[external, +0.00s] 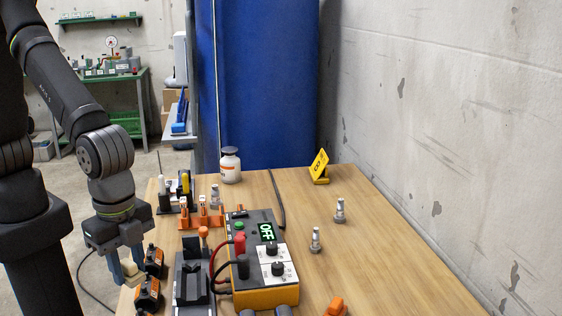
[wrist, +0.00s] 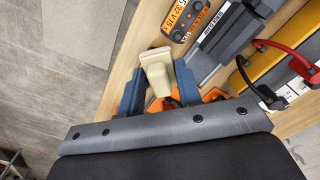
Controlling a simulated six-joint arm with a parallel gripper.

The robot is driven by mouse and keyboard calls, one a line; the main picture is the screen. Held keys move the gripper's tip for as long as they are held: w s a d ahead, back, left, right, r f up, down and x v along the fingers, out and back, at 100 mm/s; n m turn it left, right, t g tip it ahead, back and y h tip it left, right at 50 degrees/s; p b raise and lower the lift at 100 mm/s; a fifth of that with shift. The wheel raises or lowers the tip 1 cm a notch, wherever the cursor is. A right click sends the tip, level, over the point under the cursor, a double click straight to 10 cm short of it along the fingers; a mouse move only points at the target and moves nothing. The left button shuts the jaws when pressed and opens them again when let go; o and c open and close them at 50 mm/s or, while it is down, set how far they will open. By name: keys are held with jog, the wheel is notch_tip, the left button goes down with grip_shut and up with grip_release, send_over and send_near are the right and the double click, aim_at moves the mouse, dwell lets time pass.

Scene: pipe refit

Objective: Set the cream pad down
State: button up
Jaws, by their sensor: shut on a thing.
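The cream pad (wrist: 157,72) is a small pale block with a wider far end. It sits between the two blue-grey fingers of my gripper (wrist: 159,84), which is shut on it. In the external view my gripper (external: 128,270) points down at the left edge of the wooden table, and the cream pad (external: 131,268) shows small between its fingers. Whether the pad touches anything below it cannot be told.
Orange-and-black blocks (external: 149,293) stand close to the right of my gripper. A dark vise-like fixture (external: 193,280) and an orange power unit (external: 266,297) reading OFF, with red and black leads, lie further right. Two metal fittings (external: 340,211) stand on the clearer right side.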

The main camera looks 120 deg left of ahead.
jog(key=s+a+n, duration=0.3)
jog(key=s+a, duration=0.2)
jog(key=a, duration=0.8)
jog(key=s+a+n, duration=0.3)
jog(key=s+a, duration=0.3)
jog(key=a, duration=0.8)
jog(key=s+a+n, duration=0.3)
jog(key=s+a, duration=0.2)
jog(key=a, duration=0.9)
jog(key=shift+s+a+r, duration=0.2)
jog(key=shift+s+r, duration=0.1)
jog(key=shift+s, duration=0.1)
send_over(230, 192)
jog(key=f, duration=0.6)
jog(key=shift+w+d+f, duration=0.1)
jog(key=shift+d+f, duration=0.1)
jog(key=shift+f, duration=0.2)
jog(key=shift+a+f, duration=0.1)
jog(key=shift+f, duration=1.8)
